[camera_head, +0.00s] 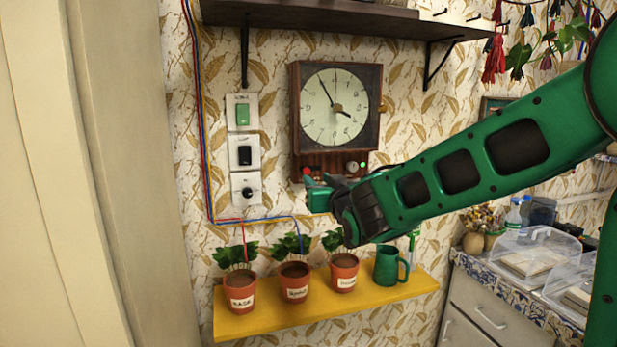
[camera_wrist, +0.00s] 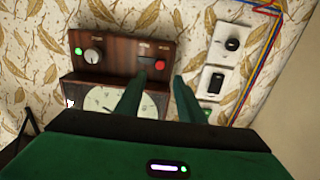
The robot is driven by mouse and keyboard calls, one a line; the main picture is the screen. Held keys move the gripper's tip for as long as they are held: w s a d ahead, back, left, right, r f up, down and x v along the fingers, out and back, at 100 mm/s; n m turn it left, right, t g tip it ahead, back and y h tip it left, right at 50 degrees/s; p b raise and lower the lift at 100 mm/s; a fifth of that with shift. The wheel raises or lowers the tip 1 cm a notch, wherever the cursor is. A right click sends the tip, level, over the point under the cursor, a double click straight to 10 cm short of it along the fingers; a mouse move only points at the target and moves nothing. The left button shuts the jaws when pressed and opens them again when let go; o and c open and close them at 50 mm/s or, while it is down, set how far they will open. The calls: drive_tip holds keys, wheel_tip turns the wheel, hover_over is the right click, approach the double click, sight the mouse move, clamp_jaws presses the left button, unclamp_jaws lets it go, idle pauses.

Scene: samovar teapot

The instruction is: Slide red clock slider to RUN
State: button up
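The wall clock (camera_head: 337,105) has a dark wooden case with a control panel (camera_head: 330,163) below its dial. The red slider (camera_head: 307,171) is at the panel's left end in the head view. In the wrist view, which is upside down, the red slider (camera_wrist: 160,64) sits at the panel's right end, beside a dark slot. Small labels there are too blurred to read. My gripper (camera_head: 313,188) is in front of the panel. In the wrist view my gripper (camera_wrist: 161,77) has its two green fingers apart, tips on either side of the slider's line. Contact cannot be told.
A knob (camera_wrist: 92,56) and green light (camera_wrist: 78,50) share the panel. Wall switches (camera_head: 245,150) and cables are left of the clock. A yellow shelf (camera_head: 330,305) with potted plants (camera_head: 295,280) and a green mug (camera_head: 388,265) is below. A dark shelf (camera_head: 330,14) is above.

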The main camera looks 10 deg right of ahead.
sight(307, 171)
drive_tip(key=w, duration=0.5)
drive_tip(key=w+a, duration=0.1)
drive_tip(key=w, duration=0.2)
drive_tip(key=shift+c, duration=0.7)
clamp_jaws()
